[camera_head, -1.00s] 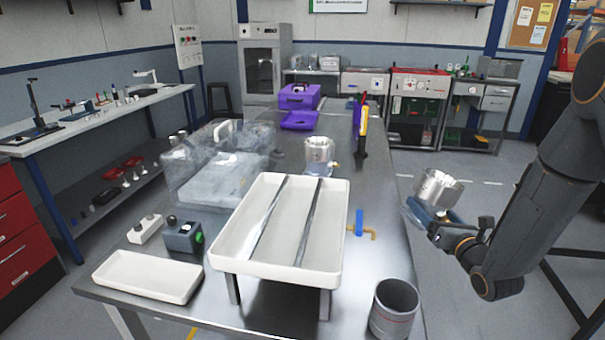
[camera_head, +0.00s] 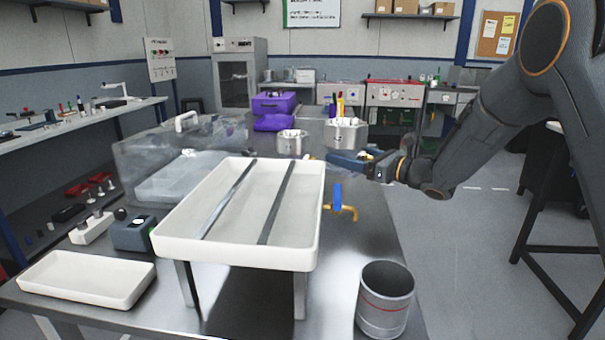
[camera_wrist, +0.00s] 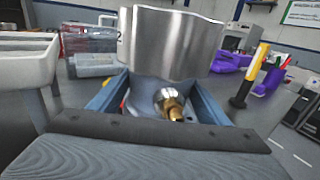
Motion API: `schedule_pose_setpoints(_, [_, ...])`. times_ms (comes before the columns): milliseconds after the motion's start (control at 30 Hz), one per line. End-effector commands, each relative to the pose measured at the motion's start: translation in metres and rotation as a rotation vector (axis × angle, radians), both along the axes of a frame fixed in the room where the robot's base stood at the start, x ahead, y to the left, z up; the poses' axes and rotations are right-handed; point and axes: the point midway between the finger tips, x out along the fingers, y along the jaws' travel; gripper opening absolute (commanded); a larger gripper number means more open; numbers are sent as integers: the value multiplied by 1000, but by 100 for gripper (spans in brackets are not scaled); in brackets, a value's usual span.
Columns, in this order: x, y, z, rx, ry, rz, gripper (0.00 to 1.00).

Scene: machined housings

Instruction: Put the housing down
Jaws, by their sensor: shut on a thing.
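A shiny metal housing (camera_head: 346,134) is held upright in my gripper (camera_head: 345,160), beyond the white tray and near the bench's right side. In the wrist view the housing (camera_wrist: 175,42) fills the top middle, between the two blue fingers (camera_wrist: 160,90). A round fitting with a brass end (camera_wrist: 171,105) shows below it, between the fingers. I cannot tell whether the held housing touches the bench. A second metal housing (camera_head: 292,144) stands on the bench just left of the held one; its lower part is hidden behind the tray.
A raised white tray with two dark strips (camera_head: 310,235) stands in front. A blue-handled brass valve (camera_head: 338,197) is at its right. A grey cup (camera_head: 385,300) stands at the front right. Clear boxes (camera_head: 150,165) are left, purple bins (camera_head: 275,122) behind. A yellow-handled tool (camera_wrist: 250,75) stands right in the wrist view.

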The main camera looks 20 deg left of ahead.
Motion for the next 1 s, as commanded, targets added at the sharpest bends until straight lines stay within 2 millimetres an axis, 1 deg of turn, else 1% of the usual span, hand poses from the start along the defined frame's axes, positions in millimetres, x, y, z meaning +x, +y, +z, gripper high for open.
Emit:
schedule_pose_setpoints(100, [0, 0, -19, 2, 2, 1, 9])
schedule_pose_setpoints(200, [0, 0, -34, 3, 1, 0, 9])
schedule_pose_setpoints(300, [0, 0, -44, 3, -1, -1, 9])
schedule_pose_setpoints(533, [0, 0, -56, 4, -1, -1, 9])
schedule_pose_setpoints(700, [0, 0, -78, 3, 1, 0, 9])
schedule_pose_setpoints(800, [0, 0, -85, 3, -2, 0, 9])
schedule_pose_setpoints(1000, [0, 0, -86, 3, -3, 0, 9])
